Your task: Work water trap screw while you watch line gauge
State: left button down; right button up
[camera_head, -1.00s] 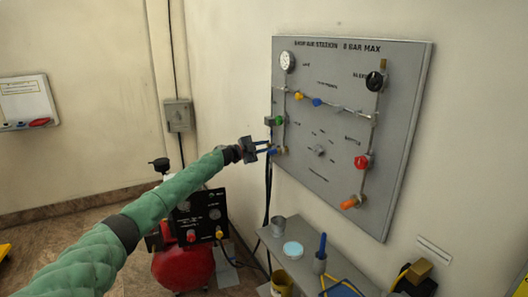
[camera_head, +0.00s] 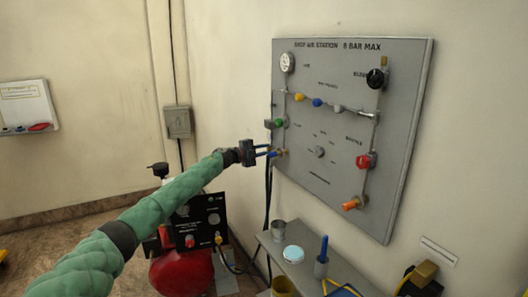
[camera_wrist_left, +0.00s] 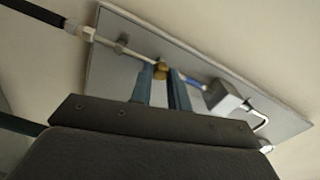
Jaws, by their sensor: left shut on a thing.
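The grey panel (camera_head: 330,75) hangs on the wall, headed "SHOP AIR STATION 8 BAR MAX". The line gauge (camera_head: 287,62) is a small white dial at its top left; its needle is too small to read. My left gripper (camera_head: 273,152) is at the panel's lower left edge, with its blue fingers shut on a small brass screw (camera_head: 283,153), which looks like the water trap screw. In the left wrist view the brass screw (camera_wrist_left: 160,71) sits between the fingertips (camera_wrist_left: 161,75). My right gripper is not in view.
A green knob (camera_head: 274,123) sits just above the left gripper. A black knob (camera_head: 376,79), a red knob (camera_head: 365,161) and an orange handle (camera_head: 351,204) are on the panel's right. A red compressor (camera_head: 182,272) stands below my arm. A shelf (camera_head: 318,284) holds cups and tools.

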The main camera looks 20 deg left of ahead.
pick_arm(q)
jog(key=shift+f, duration=0.1)
jog(key=c, duration=1.3)
grip_release()
jog(key=shift+c, duration=0.2)
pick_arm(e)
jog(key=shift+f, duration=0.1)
pick_arm(q)
jog(key=b+v, duration=0.1)
jog(key=v, duration=0.6)
jog(key=shift+s+a+b, duration=0.25)
jog(key=shift+s+b, duration=0.05)
jog(key=shift+b, duration=0.1)
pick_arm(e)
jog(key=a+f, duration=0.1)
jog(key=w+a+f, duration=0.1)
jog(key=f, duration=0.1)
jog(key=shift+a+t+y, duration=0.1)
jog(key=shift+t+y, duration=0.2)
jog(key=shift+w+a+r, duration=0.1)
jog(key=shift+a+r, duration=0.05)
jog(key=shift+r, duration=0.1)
